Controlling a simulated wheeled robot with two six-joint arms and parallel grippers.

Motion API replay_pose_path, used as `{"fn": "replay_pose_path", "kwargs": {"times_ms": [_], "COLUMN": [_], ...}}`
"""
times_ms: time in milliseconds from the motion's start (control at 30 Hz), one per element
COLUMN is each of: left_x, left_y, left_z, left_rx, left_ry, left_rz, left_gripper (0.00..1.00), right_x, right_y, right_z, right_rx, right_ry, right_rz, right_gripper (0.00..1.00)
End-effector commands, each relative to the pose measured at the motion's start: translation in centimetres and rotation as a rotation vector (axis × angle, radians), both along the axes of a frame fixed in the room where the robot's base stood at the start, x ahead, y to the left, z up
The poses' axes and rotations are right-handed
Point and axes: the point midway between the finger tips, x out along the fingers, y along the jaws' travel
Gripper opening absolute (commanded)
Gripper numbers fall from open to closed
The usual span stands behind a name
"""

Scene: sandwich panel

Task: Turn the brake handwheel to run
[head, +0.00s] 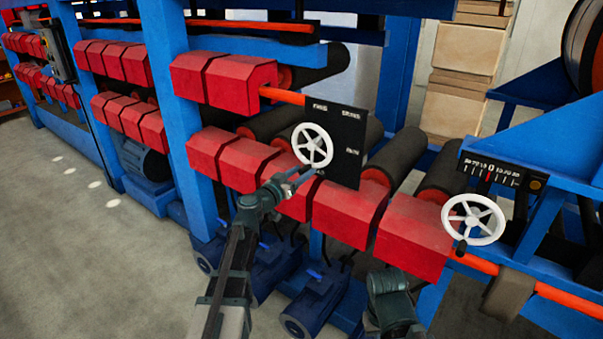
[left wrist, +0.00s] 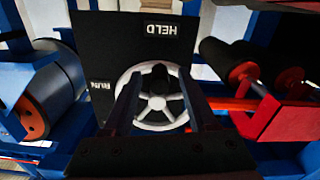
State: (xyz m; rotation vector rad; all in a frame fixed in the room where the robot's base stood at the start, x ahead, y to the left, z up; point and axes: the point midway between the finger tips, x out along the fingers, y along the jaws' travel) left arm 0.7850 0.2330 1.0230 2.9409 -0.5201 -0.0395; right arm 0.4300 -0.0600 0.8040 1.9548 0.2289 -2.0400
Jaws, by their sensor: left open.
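The brake handwheel (head: 314,145) is a white spoked wheel on a black plate (head: 349,130) in the middle of the head view. Its labels are too small to read there. In the left wrist view the handwheel (left wrist: 156,102) shows on the same black plate, with the words HELD and RUN readable upside down. My left gripper (head: 303,176) is open just in front of the wheel's lower edge. In the left wrist view its fingers stand on either side of the wheel's middle, and contact cannot be told.
A second white handwheel (head: 473,219) with a dark knob stands at right, below a black scale plate (head: 492,174). Red blocks (head: 349,211) and dark rollers (head: 397,160) surround the plate. Blue motors (head: 313,299) sit low in front. Grey floor (head: 75,230) is open at left.

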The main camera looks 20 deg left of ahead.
Motion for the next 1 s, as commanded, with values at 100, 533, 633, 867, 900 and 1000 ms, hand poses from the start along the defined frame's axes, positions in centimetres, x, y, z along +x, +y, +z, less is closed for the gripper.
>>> {"fn": "replay_pose_path", "kwargs": {"times_ms": [100, 533, 633, 867, 900, 1000], "left_x": [0.28, 0.25, 0.25, 0.23, 0.23, 0.23], "left_y": [-0.13, -0.13, -0.13, -0.13, -0.13, -0.13], "left_z": [0.0, 0.0, 0.0, 0.0, 0.0, 0.0], "left_rx": [0.0, 0.0, 0.0, 0.0, 0.0, 0.0], "left_ry": [0.0, 0.0, 0.0, 0.0, 0.0, 0.0], "left_rz": [-0.001, 0.0, 0.0, -0.001, -0.001, -0.001], "left_gripper": [0.58, 0.22, 0.04, 0.0, 0.0, 0.0], "right_x": [0.0, 0.0, 0.0, 0.0, 0.0, 0.0], "right_y": [0.0, 0.0, 0.0, 0.0, 0.0, 0.0], "right_z": [0.0, 0.0, 0.0, 0.0, 0.0, 0.0], "right_rx": [0.0, 0.0, 0.0, 0.0, 0.0, 0.0], "right_ry": [0.0, 0.0, 0.0, 0.0, 0.0, 0.0], "right_rz": [0.0, 0.0, 0.0, 0.0, 0.0, 0.0], "right_gripper": [0.0, 0.0, 0.0, 0.0, 0.0, 0.0]}}
